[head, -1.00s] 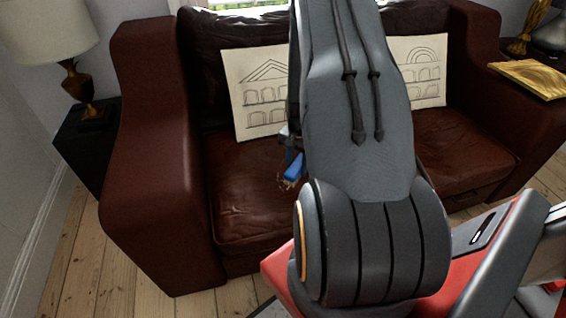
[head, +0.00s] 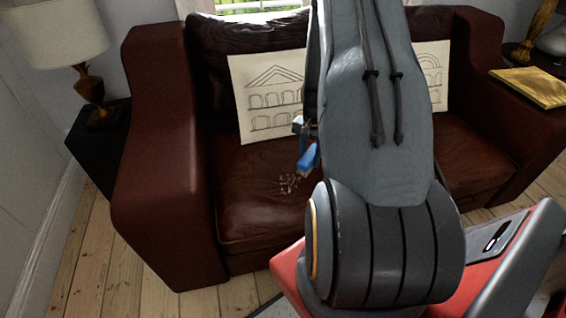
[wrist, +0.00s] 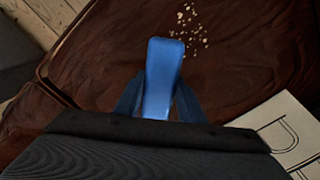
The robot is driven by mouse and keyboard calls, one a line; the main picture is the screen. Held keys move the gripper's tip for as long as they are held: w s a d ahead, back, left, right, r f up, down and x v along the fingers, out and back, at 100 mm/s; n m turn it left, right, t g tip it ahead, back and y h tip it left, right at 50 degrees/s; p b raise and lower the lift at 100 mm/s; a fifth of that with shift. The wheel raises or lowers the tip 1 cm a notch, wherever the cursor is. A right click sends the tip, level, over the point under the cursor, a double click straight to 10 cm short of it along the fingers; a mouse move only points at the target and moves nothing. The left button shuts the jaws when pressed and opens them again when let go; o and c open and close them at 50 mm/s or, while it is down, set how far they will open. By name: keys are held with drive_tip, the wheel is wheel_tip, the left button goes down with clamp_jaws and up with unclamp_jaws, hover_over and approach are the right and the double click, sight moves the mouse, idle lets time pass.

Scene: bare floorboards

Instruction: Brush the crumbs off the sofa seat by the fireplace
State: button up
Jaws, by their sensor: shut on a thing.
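The brown leather sofa (head: 250,215) stands in front of me, with a scatter of pale crumbs (head: 288,184) on the left part of its seat. My gripper (head: 303,140) is partly hidden behind my arm and is shut on a blue-handled brush (head: 309,158). In the wrist view, the brush's blue handle (wrist: 163,75) sits between the fingers of my gripper (wrist: 158,100). Its bristles cannot be made out there. The crumbs (wrist: 187,28) lie just beyond the handle's end on the sofa seat (wrist: 105,65). In the head view the brush is to the right of the crumbs.
Two cushions with arch drawings lean on the sofa back, one at left (head: 262,95) and one at right (head: 436,75). A lamp (head: 92,85) stands on a dark side table (head: 95,150) at left. A gold book (head: 532,84) lies at right. Bare floorboards (head: 105,250) are at front left.

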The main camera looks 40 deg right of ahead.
drive_tip(key=shift+r+p, duration=0.6)
drive_tip(key=shift+r, duration=0.6)
